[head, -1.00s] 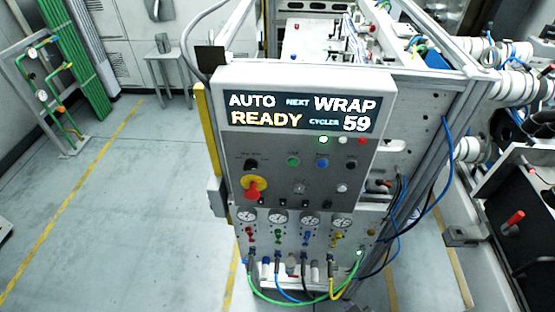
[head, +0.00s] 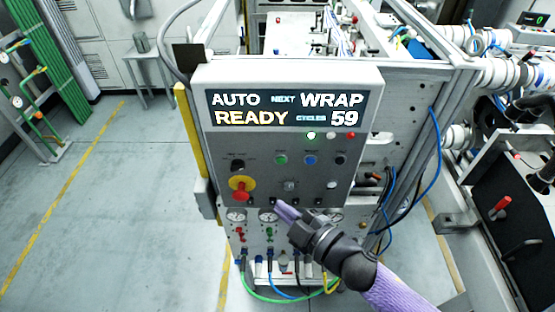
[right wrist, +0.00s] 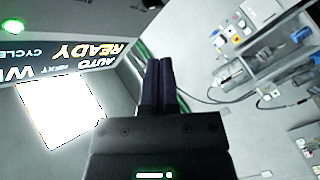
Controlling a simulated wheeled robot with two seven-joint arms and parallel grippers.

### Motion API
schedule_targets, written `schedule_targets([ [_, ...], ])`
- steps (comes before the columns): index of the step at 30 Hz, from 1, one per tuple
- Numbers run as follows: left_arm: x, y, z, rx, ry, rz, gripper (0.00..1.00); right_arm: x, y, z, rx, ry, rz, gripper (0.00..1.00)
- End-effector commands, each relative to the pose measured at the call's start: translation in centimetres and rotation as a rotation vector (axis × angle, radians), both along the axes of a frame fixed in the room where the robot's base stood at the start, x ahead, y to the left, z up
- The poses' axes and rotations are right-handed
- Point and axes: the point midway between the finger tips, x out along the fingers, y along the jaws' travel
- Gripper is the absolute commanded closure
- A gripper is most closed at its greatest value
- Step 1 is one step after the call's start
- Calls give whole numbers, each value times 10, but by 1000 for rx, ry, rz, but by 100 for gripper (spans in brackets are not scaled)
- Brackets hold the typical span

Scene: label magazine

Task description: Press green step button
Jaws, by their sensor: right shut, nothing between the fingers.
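The green button (head: 281,160) sits in the upper row of controls on the grey control panel (head: 225,148), left of a blue button (head: 310,160). My right gripper (head: 280,206) reaches in from the lower right, shut and empty. Its fingertips show below the green button, near the panel's lower edge; I cannot tell how far they are from the face. In the right wrist view the fingers (right wrist: 158,86) are closed together, and I cannot make out the green button there. My left gripper is not in view.
A red emergency-stop knob on a yellow disc (head: 241,189) is left of my fingertips. The display (head: 290,108) reads AUTO, READY, NEXT WRAP, CYCLES 59. A green lamp (head: 311,136) is lit below it. Gauges and coloured hoses are under the panel. The floor at left is open.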

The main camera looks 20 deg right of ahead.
Motion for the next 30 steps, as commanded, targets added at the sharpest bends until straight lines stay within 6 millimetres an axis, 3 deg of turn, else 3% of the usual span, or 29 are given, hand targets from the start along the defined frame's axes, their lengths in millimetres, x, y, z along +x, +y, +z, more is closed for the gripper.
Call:
schedule_targets([
  [7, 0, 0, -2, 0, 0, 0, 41, 7, -2, -1, 0, 2, 0, 100],
  [21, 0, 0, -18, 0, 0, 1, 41, 70, -20, -2, 0, 2, -2, 100],
  [30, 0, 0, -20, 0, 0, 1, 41, 85, -25, -1, 1, 3, -2, 100],
])
